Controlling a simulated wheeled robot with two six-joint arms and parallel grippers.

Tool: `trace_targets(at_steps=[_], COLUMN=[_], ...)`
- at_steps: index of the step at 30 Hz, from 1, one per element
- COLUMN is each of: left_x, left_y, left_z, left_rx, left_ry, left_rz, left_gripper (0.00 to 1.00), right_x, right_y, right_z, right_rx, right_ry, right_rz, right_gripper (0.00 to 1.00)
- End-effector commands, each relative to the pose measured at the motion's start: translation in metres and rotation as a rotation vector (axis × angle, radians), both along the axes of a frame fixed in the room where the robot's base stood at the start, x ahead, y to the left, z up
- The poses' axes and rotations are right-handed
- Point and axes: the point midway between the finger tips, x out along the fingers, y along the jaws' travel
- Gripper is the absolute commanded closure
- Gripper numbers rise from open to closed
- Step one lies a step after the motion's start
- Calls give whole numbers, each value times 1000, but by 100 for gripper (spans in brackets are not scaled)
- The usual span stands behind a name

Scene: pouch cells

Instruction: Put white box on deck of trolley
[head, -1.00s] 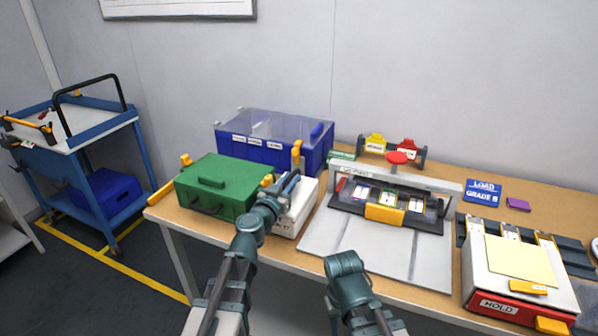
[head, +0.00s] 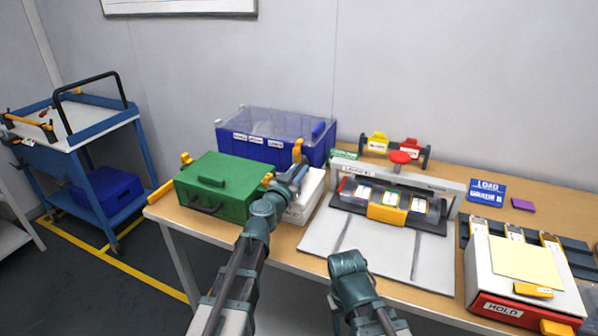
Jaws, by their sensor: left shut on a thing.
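The white box (head: 307,203) stands between the green case and the grey press plate in the head view. My left gripper (head: 292,178) is shut on the top of the white box and hides part of it. I cannot tell for sure if its bottom is clear of the table. The trolley (head: 88,137) is blue with a black handle and stands on the floor at the far left, apart from the table. Its pale top deck (head: 62,127) shows free room in the middle. My right arm is at the bottom centre; its gripper does not show.
A green case (head: 218,187) sits left of the white box, with a blue clear-lidded bin (head: 277,153) behind. A press station (head: 380,240) is at the right. Orange-handled tools (head: 28,122) lie at the deck's front edge.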

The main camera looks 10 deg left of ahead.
Motion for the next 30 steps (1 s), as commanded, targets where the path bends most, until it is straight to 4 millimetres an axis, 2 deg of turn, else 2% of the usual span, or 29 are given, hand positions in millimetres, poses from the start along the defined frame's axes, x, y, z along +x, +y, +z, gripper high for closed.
trace_targets(at_steps=[1,2,6,20,26,30], left_x=[0,0,0,-5,-26,-47], left_y=[0,0,0,1,4,7], left_z=[-2,-1,-1,0,0,1], left_rx=[-1,0,0,0,0,0], left_ry=[0,0,0,0,0,0], left_rz=[0,0,0,0,-1,-3], left_gripper=[100,75,50,50,50,50], right_x=[0,0,0,0,0,0], right_y=[0,0,0,0,0,0], right_z=[-2,-1,-1,0,0,0], right_rx=[0,0,0,0,0,0], right_ry=[0,0,0,0,0,0], right_rz=[0,0,0,0,0,0], right_gripper=[50,50,50,50,50,50])
